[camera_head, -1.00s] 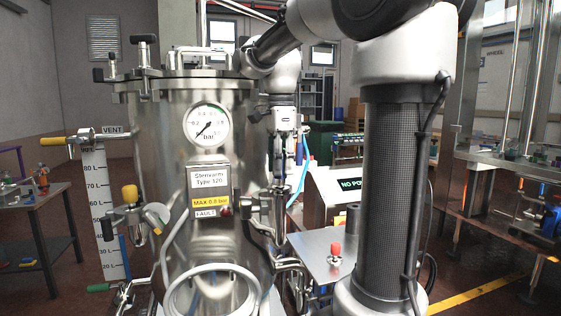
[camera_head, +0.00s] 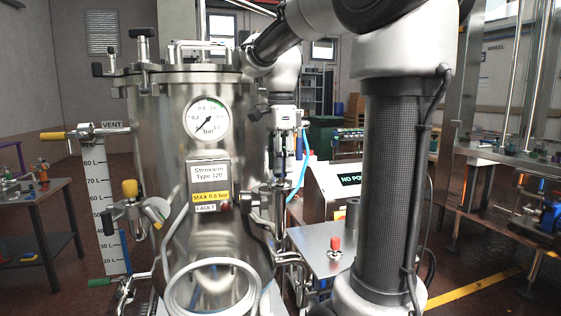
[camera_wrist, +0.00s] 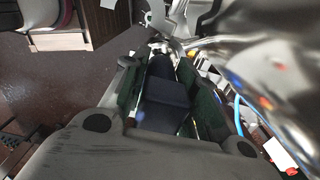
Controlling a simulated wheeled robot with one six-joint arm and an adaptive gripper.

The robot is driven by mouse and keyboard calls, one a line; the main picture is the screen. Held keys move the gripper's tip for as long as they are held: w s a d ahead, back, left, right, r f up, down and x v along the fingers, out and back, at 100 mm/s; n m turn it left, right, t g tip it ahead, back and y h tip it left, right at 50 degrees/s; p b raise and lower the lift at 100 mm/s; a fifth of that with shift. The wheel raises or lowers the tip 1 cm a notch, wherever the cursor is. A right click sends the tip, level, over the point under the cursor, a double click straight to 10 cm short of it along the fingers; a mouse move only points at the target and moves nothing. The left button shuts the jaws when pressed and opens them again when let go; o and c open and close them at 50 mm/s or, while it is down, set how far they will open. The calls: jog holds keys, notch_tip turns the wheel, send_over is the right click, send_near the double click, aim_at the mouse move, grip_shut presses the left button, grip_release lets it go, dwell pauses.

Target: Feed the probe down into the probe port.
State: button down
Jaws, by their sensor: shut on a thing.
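My gripper (camera_head: 288,168) hangs pointing down at the right side of the steel vessel (camera_head: 165,130). In the wrist view my gripper (camera_wrist: 163,62) has its two dark green fingers shut on a dark, blue-black body, which I take to be the probe (camera_wrist: 166,95). A light blue cable (camera_head: 302,165) shows beside the gripper and also in the wrist view (camera_wrist: 240,118). Steel fittings (camera_head: 268,205) stand on the vessel's side just below the fingers. I cannot tell which opening is the probe port, or whether the probe's tip touches it; the tip is hidden.
A metal plate with a red knob (camera_head: 335,243) lies right of the gripper. A side table (camera_head: 45,225) stands left.

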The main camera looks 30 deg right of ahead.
jog(key=shift+f, duration=0.15)
jog(key=c, duration=1)
grip_release()
jog(key=shift+c, duration=0.2)
notch_tip(320, 180, up, 12)
